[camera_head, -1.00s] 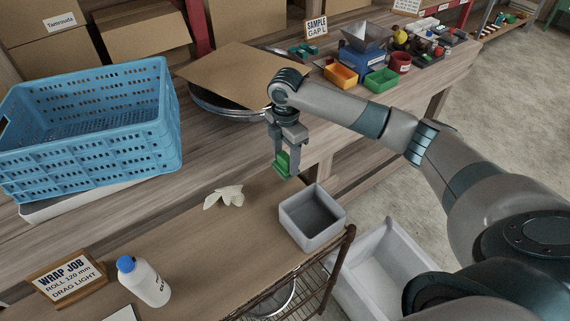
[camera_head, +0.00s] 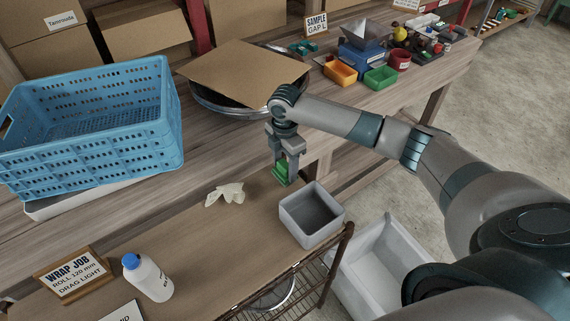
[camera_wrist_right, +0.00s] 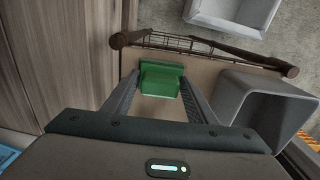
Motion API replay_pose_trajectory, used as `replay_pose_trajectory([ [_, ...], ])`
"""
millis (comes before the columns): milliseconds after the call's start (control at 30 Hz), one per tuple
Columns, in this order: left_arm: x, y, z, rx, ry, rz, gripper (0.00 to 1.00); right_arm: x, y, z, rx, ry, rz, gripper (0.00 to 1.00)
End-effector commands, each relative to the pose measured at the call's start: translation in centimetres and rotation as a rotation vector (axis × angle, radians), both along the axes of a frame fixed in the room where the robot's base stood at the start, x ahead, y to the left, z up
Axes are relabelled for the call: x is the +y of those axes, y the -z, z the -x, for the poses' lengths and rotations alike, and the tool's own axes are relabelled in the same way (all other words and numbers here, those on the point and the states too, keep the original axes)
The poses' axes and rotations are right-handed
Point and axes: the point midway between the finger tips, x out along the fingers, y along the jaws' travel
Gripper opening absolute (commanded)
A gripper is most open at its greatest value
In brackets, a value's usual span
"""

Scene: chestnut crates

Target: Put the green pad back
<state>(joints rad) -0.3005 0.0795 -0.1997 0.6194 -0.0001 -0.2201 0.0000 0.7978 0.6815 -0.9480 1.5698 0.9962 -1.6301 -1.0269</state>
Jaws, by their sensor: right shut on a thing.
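The green pad (camera_head: 281,172) is a small green block between the fingers of my right gripper (camera_head: 286,170). The gripper is shut on it and points down, just behind and left of a grey open bin (camera_head: 297,219). In the right wrist view the pad (camera_wrist_right: 161,79) sits between the two fingertips, with the grey bin (camera_wrist_right: 235,92) to its right. I cannot tell whether the pad touches the brown surface under it. My left gripper is not in view.
A blue crate (camera_head: 148,143) stands at the left. A crumpled pale cloth (camera_head: 226,194), a white bottle (camera_head: 148,277) and a WRAP JOB sign (camera_head: 72,275) lie around the brown surface (camera_head: 190,232). Orange (camera_head: 341,73) and green (camera_head: 381,77) bins stand farther back. A white tub (camera_head: 352,283) is below right.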

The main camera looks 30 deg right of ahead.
Motion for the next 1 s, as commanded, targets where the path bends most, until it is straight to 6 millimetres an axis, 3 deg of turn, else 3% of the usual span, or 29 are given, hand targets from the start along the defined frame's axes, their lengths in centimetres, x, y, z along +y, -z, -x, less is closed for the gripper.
replay_pose_trajectory([
  [200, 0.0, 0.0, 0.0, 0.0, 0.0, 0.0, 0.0, 0.0, 0.2, 0.0, 0.0, 0.0, 0.0, 0.31],
  [233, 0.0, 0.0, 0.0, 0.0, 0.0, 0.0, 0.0, 0.0, 0.3, 0.0, 0.0, 0.0, 0.0, 0.54],
  [300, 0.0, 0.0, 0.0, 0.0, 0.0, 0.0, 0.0, 0.0, 0.2, 0.0, 0.0, 0.0, 0.0, 0.7],
  [767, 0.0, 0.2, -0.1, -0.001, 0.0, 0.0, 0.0, 0.0, -0.2, 0.0, 0.0, 0.0, 0.001, 0.7],
  [1000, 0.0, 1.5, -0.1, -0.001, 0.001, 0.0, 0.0, 0.0, -2.7, -0.1, -0.004, -0.001, 0.0, 0.7],
])
